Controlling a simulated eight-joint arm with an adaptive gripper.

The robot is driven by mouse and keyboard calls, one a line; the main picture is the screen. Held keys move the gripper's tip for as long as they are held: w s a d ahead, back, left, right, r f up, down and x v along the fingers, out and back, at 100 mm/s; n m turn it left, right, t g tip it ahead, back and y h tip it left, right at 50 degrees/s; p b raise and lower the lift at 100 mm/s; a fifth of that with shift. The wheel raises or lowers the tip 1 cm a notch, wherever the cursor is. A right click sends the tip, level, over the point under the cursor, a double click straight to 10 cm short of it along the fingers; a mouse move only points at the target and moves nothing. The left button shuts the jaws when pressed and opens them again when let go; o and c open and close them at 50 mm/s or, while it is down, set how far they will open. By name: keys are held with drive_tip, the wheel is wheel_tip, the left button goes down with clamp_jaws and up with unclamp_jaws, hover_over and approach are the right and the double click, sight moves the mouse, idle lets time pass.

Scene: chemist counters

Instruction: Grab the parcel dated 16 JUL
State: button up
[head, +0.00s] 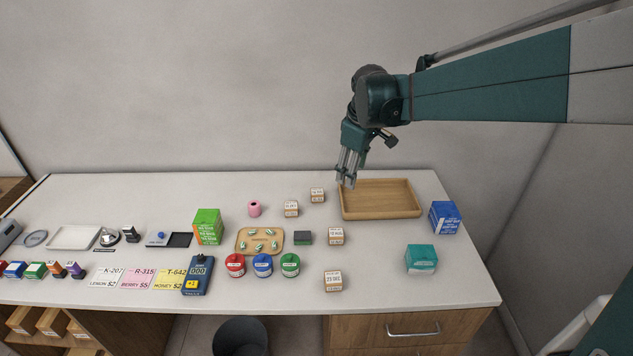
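Several small brown parcels with white date labels stand on the counter. One parcel (317,195) is at the back, left of the wooden tray. Another parcel (291,208) is a little nearer and to its left. A third parcel (336,236) is right of the dark block, and another parcel (333,281) is near the front edge. The dates are too small to read surely, so I cannot tell which says 16 JUL. My gripper (346,184) points down near the tray's back left corner, apart from all parcels. Its finger gap is unclear, and no parcel shows in it.
The empty wooden tray (381,213) is at the back right. A dark block (303,238), a small tray (244,248) and several lidded jars (290,265) lie left of the parcels. A pink roll (254,208) is behind.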

drive_tip(key=w+a+f+n+g+p, duration=0.1)
drive_tip(key=w+a+f+n+p, duration=0.4)
drive_tip(key=w, duration=0.6)
drive_tip(key=n+g, duration=0.2)
drive_tip(key=n, duration=0.1)
hover_over(315, 191)
drive_tip(key=f, duration=1.1)
drive_tip(key=shift+s+d+f+p, duration=0.1)
drive_tip(key=shift+s+f+p, duration=0.05)
drive_tip(key=shift+s+p, duration=0.15)
drive_tip(key=shift+w+f, duration=0.15)
drive_tip(key=shift+f, duration=0.25)
drive_tip(key=shift+f, duration=0.1)
drive_tip(key=shift+f, duration=1.15)
drive_tip(key=shift+f, duration=0.15)
drive_tip(key=shift+f, duration=2.5)
